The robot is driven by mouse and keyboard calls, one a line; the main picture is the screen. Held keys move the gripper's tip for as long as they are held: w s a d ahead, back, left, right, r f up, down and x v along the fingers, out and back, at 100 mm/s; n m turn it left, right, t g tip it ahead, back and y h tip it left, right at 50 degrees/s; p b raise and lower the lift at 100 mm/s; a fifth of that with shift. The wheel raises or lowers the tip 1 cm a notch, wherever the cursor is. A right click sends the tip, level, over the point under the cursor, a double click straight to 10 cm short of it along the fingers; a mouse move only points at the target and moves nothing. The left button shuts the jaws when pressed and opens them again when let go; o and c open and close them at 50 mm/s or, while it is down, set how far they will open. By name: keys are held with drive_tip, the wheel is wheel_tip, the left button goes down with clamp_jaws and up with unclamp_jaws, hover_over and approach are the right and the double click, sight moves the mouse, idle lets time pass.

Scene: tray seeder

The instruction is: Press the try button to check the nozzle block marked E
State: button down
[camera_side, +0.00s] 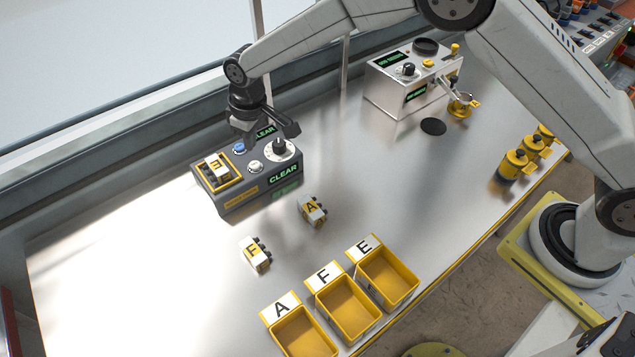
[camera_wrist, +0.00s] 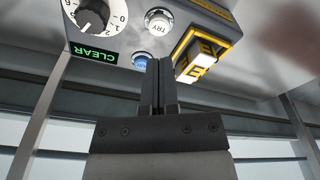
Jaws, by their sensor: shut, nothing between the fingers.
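The block marked E (camera_side: 216,168) sits in the yellow-framed socket (camera_side: 235,178) on top of the grey test box (camera_side: 243,200). It also shows in the wrist view (camera_wrist: 196,66). The white TRY button (camera_wrist: 158,21) is on the box's top face; in the side view (camera_side: 256,167) it is between the socket and the dial. A blue button (camera_side: 240,148) is beside it, partly covered by my fingertips in the wrist view (camera_wrist: 140,60). My gripper (camera_wrist: 158,62) is shut and empty, its tips by the blue button; contact cannot be told. The displays (camera_wrist: 95,57) read CLEAR.
A dial (camera_side: 281,148) is on the box. Blocks marked A (camera_side: 312,211) and F (camera_side: 257,254) lie on the bench. Yellow bins marked A (camera_side: 303,337), F (camera_side: 348,311) and E (camera_side: 391,280) stand in front. A second machine (camera_side: 405,85) stands behind right.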

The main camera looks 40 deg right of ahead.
drive_tip(key=shift+r, duration=1.3)
drive_tip(key=s+d+r+m, duration=0.35)
drive_tip(key=s+d, duration=0.55)
drive_tip(key=d, duration=0.6)
drive_tip(key=s+d+m, duration=0.1)
drive_tip(key=s+d, duration=0.3)
drive_tip(key=s, duration=0.4)
drive_tip(key=s+d+m+t, duration=0.1)
drive_tip(key=s+d, duration=0.4)
drive_tip(key=s, duration=0.3)
drive_tip(key=shift+s+r+h, duration=0.15)
drive_tip(key=shift+r+h, duration=0.1)
drive_tip(key=shift+h, duration=0.05)
